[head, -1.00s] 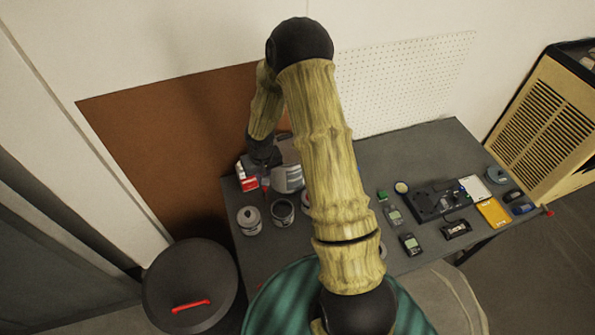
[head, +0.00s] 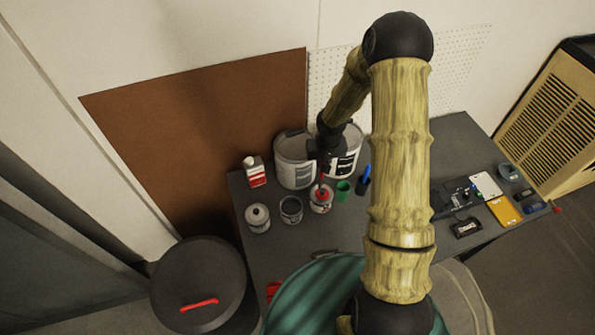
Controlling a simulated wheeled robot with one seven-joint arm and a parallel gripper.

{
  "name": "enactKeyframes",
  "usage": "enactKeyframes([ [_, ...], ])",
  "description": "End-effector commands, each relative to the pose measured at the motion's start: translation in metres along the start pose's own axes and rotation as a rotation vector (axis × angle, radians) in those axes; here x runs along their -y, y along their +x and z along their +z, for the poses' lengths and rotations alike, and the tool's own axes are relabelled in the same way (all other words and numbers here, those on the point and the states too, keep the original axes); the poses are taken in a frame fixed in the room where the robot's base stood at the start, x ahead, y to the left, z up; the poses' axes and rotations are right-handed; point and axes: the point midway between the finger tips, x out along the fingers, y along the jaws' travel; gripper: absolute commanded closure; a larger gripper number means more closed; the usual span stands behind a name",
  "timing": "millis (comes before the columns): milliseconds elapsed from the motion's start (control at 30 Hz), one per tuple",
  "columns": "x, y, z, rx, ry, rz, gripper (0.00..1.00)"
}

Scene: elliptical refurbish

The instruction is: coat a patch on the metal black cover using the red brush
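My gripper (head: 322,162) is above the front of the paint cans on the grey table. The red brush (head: 322,182) hangs from it, pointing down, and my gripper appears shut on its upper end. The brush's lower end is over or in a small open can (head: 321,201) with a red and white label; I cannot tell if it touches the contents. The black round cover (head: 215,270) is low at the left, off the table's left edge, with a red handle-like bar (head: 199,305) on it. No separate coated patch can be made out on it.
Two large cans (head: 295,178) stand behind my gripper. A white and red bottle (head: 255,172), a small lidded can (head: 257,218), a dark open can (head: 291,210) and a green cup (head: 343,190) are close by. My arm hides part of the table's right side.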

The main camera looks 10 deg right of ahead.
Motion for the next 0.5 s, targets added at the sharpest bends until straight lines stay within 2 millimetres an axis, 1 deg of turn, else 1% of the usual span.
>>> enactKeyframes([
  [367,0.002,0.002,0.000,0.000,0.008,0.002,1.00],
  [500,0.014,0.009,0.000,0.000,0.067,0.018,1.00],
])
